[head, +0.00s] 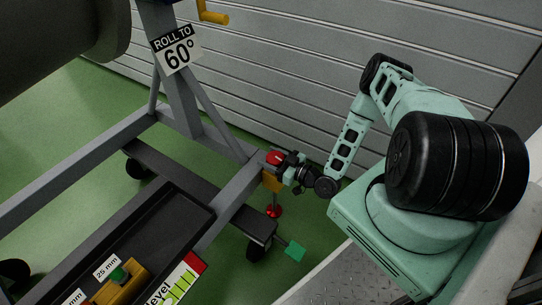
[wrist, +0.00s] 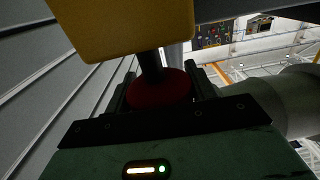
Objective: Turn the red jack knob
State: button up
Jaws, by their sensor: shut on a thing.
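The red jack knob (head: 273,158) sits at the right corner of the grey stand frame, above a yellow jack block (head: 271,180). My gripper (head: 289,162) reaches it from the right, at the end of my green arm. In the wrist view the round red knob (wrist: 160,90) lies between the two dark fingers of my gripper (wrist: 161,92), with a dark shaft joining it to the yellow block (wrist: 120,28). My gripper is shut on the knob. Part of the knob is hidden by the gripper body.
A green tab (head: 294,251) sticks out at the front right. A "ROLL TO 60°" sign (head: 176,50) hangs on the upright. A grey slatted wall (head: 290,70) stands behind.

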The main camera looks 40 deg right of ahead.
jog(key=shift+f, duration=0.15)
jog(key=o, duration=1)
jog(key=p+v, duration=0.3)
jog(key=v, duration=1.4)
jog(key=shift+s+a+p, duration=0.1)
jog(key=shift+s+p, duration=0.2)
jog(key=shift+p, duration=0.05)
